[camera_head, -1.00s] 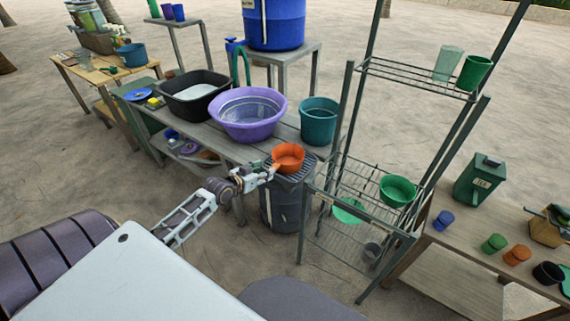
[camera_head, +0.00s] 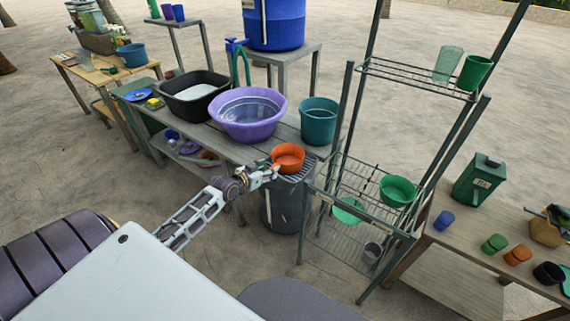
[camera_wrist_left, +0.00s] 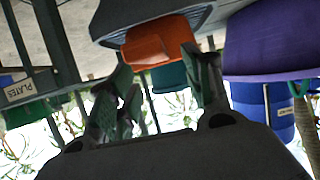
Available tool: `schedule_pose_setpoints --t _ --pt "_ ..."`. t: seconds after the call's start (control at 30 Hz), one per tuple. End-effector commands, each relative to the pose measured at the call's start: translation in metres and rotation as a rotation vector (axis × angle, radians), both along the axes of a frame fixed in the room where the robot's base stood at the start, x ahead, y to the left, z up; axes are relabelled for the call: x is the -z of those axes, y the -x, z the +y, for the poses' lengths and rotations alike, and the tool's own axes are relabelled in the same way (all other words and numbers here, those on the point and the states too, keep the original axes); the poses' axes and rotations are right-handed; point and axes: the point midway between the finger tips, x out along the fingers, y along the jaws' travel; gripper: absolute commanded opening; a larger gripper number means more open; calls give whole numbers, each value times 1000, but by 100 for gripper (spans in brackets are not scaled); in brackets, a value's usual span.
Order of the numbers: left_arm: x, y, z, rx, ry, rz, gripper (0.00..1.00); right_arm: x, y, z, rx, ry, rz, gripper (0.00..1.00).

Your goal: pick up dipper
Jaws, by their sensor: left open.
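The orange dipper (camera_head: 289,155) sits on the slatted top of a dark grey bin (camera_head: 280,207), its short handle towards my left gripper. My left gripper (camera_head: 269,172) is open and just at the handle side of the dipper, in front and to the left of it. In the left wrist view, which looks upside down, the dipper (camera_wrist_left: 157,43) shows beyond and between the open fingers (camera_wrist_left: 155,85). Whether a finger touches the handle I cannot tell. Nothing is seen held. My right gripper is not in view.
A purple basin (camera_head: 247,128), a black tub (camera_head: 192,112) and a teal bucket (camera_head: 318,122) stand on the bench behind the bin. A wire rack (camera_head: 330,235) with green bowls stands close on the right. Open sandy ground lies in front.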

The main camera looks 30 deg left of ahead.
Motion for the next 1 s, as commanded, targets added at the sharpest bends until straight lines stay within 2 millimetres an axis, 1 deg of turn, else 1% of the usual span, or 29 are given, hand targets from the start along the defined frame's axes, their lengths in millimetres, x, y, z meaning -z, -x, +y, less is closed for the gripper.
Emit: schedule_pose_setpoints --t 0.6,1.0 --pt "18 -38 -3 -1 -1 -1 50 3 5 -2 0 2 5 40" --pt "20 -41 -4 -1 -1 0 50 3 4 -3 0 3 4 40"
